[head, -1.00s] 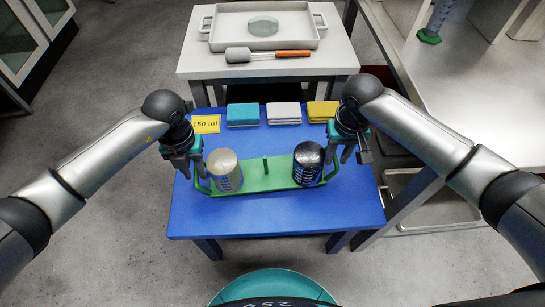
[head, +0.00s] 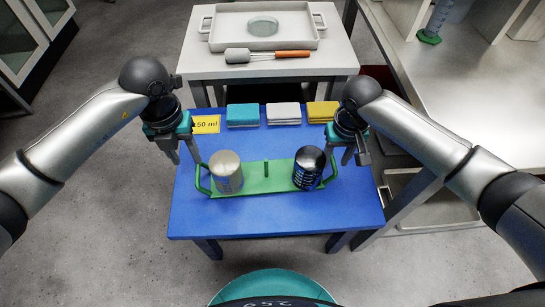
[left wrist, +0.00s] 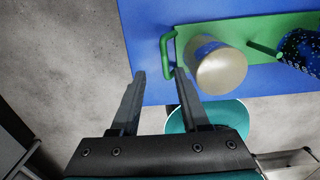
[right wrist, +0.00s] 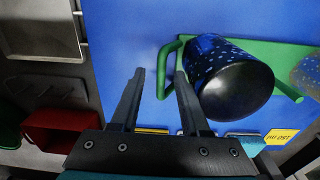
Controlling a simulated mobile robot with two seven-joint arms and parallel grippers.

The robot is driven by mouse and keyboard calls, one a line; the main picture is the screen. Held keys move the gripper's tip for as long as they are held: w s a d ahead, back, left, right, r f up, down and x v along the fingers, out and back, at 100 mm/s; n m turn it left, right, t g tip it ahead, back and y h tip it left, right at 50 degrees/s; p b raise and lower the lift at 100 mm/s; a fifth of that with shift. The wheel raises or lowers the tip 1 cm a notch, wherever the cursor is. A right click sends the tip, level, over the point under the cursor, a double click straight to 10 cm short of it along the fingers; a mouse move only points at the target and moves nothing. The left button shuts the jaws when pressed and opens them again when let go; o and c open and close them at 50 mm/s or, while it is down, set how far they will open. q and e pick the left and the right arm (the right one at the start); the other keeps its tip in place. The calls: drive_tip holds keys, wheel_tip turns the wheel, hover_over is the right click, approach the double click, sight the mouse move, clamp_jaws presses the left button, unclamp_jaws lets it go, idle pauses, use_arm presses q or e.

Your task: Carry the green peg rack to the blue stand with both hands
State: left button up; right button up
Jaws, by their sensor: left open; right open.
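The green peg rack (head: 281,180) lies on the blue stand (head: 280,220), with a handle at each end and a short middle peg. It carries a pale metal can (head: 226,171) on the left and a dark speckled can (head: 308,167) on the right. My left gripper (head: 186,160) is open and empty, up and left of the left handle (left wrist: 166,58), apart from it. My right gripper (head: 341,160) is open at the right end. In the right wrist view, the right handle (right wrist: 163,72) appears between its fingertips; contact cannot be told.
Teal, grey and yellow sponges (head: 283,113) and a yellow "150 ml" card (head: 206,124) lie at the stand's back. Behind is a pale table (head: 200,65) with a tray (head: 225,42) and a wooden-handled tool (head: 280,54). A metal bench (head: 480,120) is at right.

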drive_tip(key=shift+s+a+f, duration=0.25)
drive_tip(key=shift+s+f, duration=0.45)
drive_tip(key=shift+f, duration=0.05)
drive_tip(key=shift+r, duration=0.35)
drive_tip(key=r, duration=0.5)
drive_tip(key=w+r, duration=0.1)
drive_tip(key=r, duration=0.2)
drive_tip(key=shift+d+r, duration=0.2)
drive_tip(key=shift+r, duration=0.15)
